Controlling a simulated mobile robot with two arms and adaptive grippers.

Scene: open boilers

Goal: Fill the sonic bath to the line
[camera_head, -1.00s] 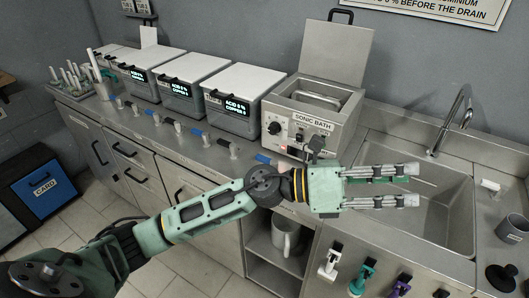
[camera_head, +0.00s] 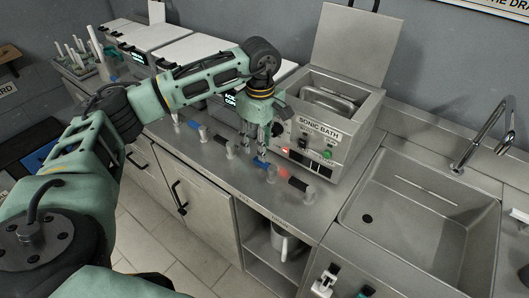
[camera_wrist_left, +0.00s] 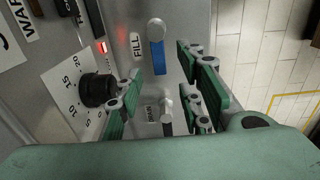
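The sonic bath (camera_head: 321,137) is a grey metal box with its lid raised. Its basin (camera_head: 327,98) is open at the top; the water level cannot be made out. A blue-handled valve (camera_head: 264,166) and a black-handled valve (camera_head: 299,185) stand on the counter before it. In the left wrist view, the blue handle (camera_wrist_left: 158,57) is beside a FILL label; a second valve (camera_wrist_left: 167,104) is beside a DRAIN label. My left gripper (camera_head: 257,146) points down just left of the bath's front. In the wrist view its fingers (camera_wrist_left: 165,90) are spread, with the valves showing between them, ungripped.
A sink (camera_head: 420,218) lies right of the bath. Lidded acid tanks (camera_head: 145,35) line the wall to the left, partly hidden by my arm. More valves (camera_head: 205,133) line the counter's front.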

